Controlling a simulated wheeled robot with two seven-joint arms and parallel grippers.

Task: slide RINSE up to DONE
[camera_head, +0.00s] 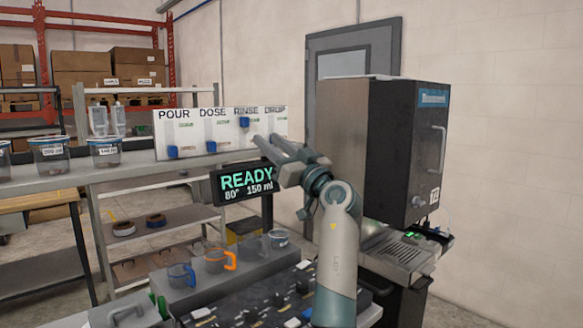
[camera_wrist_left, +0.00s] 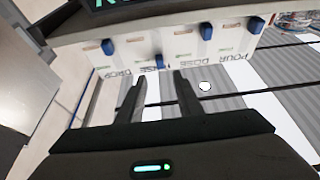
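The white panel (camera_head: 195,131) carries the labels POUR, DOSE, RINSE and DROP, each over a slot with a blue slider. The RINSE slider (camera_head: 244,122) sits high in its slot, close under its label; the small marks beside it are too small to read. In the left wrist view the panel appears upside down, with the RINSE slider (camera_wrist_left: 159,62) near its label edge. My left gripper (camera_head: 262,146) is in front of the panel's right part, lower than the RINSE slider. In the wrist view its fingers (camera_wrist_left: 160,75) are apart, with nothing between them. My right gripper is not in view.
The POUR slider (camera_head: 173,151) and DOSE slider (camera_head: 211,146) sit low. The DROP slider (camera_wrist_left: 108,46) shows in the wrist view. A READY display (camera_head: 247,183) stands below the panel. A dark machine (camera_head: 402,150) stands right. Cups, including an orange one (camera_head: 216,261), stand below.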

